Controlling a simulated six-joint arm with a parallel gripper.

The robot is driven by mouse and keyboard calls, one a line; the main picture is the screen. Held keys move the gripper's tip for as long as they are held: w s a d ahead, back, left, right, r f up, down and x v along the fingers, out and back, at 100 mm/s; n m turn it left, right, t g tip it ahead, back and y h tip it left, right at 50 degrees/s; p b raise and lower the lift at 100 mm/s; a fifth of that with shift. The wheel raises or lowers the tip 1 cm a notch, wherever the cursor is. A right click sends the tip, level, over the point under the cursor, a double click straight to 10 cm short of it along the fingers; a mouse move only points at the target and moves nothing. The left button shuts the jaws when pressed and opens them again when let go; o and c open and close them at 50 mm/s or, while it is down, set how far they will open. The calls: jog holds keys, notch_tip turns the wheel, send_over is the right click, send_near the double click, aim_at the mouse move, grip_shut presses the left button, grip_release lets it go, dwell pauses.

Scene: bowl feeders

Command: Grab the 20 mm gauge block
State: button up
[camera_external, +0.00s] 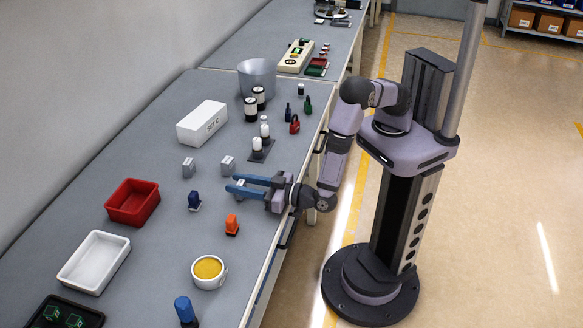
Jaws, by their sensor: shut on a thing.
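Two small grey metal blocks stand on the bench, and their size marks are too small to read. The other gauge block (188,167) stands apart to the left. My gripper reaches in low from the right with two blue fingers, a gap between them.
A dark blue piece (194,201) and an orange piece (232,224) stand close in front of my gripper. Behind it are a dark plate (265,155) with white cylinders and a white box (202,123). A red bin (132,202) and a white tray (93,262) lie left.

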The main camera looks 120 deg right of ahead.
aim_at(240, 183)
jog(key=shift+r+b, duration=0.5)
jog(key=shift+r, duration=4.35)
